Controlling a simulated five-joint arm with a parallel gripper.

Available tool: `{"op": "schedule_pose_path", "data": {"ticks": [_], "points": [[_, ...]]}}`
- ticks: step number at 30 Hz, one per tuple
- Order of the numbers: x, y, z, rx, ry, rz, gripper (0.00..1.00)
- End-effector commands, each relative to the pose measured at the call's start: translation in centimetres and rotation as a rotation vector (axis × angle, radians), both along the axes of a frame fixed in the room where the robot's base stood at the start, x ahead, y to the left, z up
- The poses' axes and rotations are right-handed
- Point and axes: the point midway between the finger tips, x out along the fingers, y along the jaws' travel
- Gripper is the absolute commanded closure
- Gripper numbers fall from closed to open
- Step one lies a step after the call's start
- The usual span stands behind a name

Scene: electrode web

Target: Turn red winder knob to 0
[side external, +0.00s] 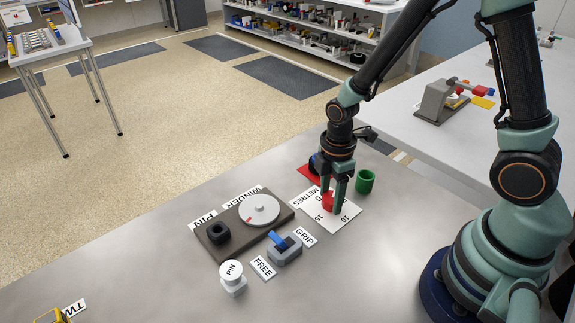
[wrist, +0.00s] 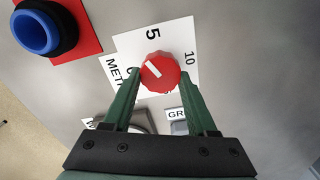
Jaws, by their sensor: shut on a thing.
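In the wrist view the knob (wrist: 161,73) has a white pointer line slanting to the upper left, between the 5 above and the partly covered 0 at left. My gripper (side external: 332,196) points down over the card, shut on the knob. Its green fingers lie on either side of the knob in the wrist view (wrist: 160,80).
A green cup (side external: 365,181) stands close right of the card. A red mat (wrist: 62,30) with a blue-and-black ring (wrist: 42,30) lies beside it.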

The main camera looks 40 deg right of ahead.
Motion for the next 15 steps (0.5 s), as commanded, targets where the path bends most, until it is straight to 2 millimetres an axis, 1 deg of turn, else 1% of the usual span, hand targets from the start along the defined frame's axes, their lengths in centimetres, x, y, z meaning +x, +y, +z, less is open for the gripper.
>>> {"op": "schedule_pose_path", "data": {"ticks": [15], "points": [[-0.26,0.01,0.08,0.0,0.0,0.489,0.98]]}}
